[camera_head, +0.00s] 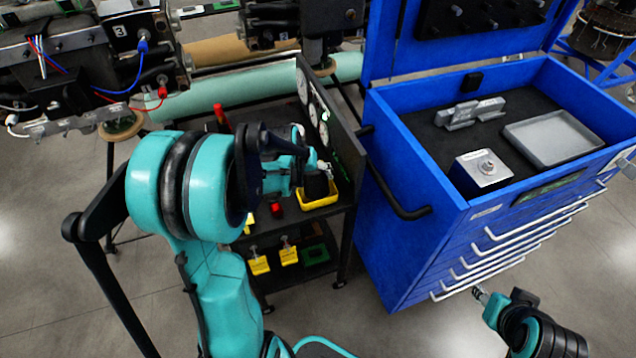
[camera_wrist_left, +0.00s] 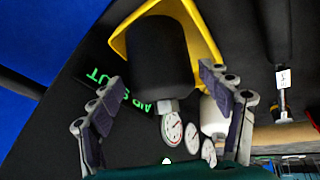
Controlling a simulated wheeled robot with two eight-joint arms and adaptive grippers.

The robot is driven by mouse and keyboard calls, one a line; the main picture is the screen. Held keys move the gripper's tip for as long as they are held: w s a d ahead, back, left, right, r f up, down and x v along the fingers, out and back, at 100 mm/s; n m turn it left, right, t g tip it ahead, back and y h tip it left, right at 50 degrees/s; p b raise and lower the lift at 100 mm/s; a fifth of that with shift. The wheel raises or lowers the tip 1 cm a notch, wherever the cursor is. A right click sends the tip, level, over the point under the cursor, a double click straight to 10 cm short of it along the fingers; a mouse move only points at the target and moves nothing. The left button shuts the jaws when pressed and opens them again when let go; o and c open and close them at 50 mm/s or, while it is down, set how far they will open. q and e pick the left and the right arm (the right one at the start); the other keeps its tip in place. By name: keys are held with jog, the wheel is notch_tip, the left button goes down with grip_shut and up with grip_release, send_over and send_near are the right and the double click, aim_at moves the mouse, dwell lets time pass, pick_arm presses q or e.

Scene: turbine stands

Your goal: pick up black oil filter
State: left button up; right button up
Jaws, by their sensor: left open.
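The black oil filter (camera_head: 316,184) stands in a yellow tray (camera_head: 319,203) on the black cart. In the left wrist view the filter (camera_wrist_left: 160,55) is a dark cylinder in front of the yellow tray (camera_wrist_left: 208,35). My left gripper (camera_head: 303,163) is at the filter, over the tray. In the left wrist view my left gripper (camera_wrist_left: 160,105) is open, with its two fingers apart on either side of the filter's lower picture end; I cannot tell whether they touch it. My right gripper (camera_head: 481,296) is at the lower right, near the blue cabinet's drawers, small and unclear.
A black panel with gauges (camera_head: 313,103) rises behind the tray. The blue tool cabinet (camera_head: 420,190) stands close on the right, with a protruding black handle. Yellow blocks (camera_head: 289,256) lie on the cart's lower shelf. A turbine assembly (camera_head: 140,50) stands at the back left.

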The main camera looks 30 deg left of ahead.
pick_arm(q)
jog(key=b+x, duration=0.1)
jog(key=x, duration=0.3)
jog(key=shift+f+b, duration=0.15)
jog(key=shift+b, duration=0.2)
jog(key=shift+c, duration=0.5)
jog(key=c, duration=1.3)
